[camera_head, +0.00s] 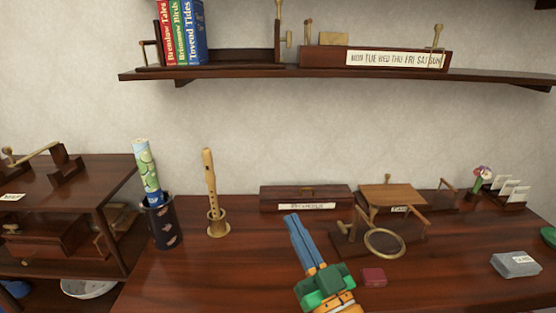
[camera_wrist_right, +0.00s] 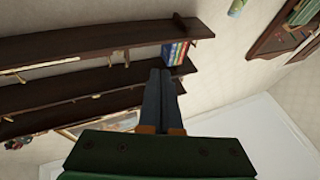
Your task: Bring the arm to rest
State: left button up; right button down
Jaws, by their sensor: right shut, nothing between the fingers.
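My right gripper (camera_head: 300,236) shows in the head view above the dark wooden desk, its two blue-grey fingers lying together and pointing up and away. The fingers are shut with nothing between them. In the right wrist view the shut fingers (camera_wrist_right: 160,95) reach out from the green gripper body, with dark shelves and the wall behind them. The fingertips appear in front of the desk's closed dark box (camera_head: 268,193) in the head view. I cannot tell how far apart they are. My left gripper is not in view.
The desk (camera_head: 190,280) holds a recorder on a stand (camera_head: 211,190), a dark cup with a rolled map (camera_head: 160,225), a brass ring (camera_head: 384,243), a small red box (camera_head: 374,277) and a grey box (camera_head: 515,264). A wall shelf (camera_head: 230,72) with books hangs above. Bare desk lies front left.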

jog(key=s+d+f+m+g+h, duration=0.2)
jog(key=d+f+m+g+h, duration=0.25)
jog(key=f, duration=0.55)
jog(key=s+d+f+m+g+h, duration=0.1)
jog(key=s+d+f+g+h, duration=0.3)
jog(key=d+f, duration=0.45)
jog(key=s+f+n+g, duration=0.2)
jog(key=s+f+g, duration=0.85)
jog(key=s, duration=0.55)
notch_tip(320, 180, down, 18)
jog(key=s+r, duration=0.1)
jog(key=s, duration=0.1)
jog(key=s+d+f, duration=0.3)
jog(key=s+f, duration=0.7)
jog(key=s, duration=0.2)
jog(key=shift+f+n+h, duration=0.35)
jog(key=shift+h, duration=0.1)
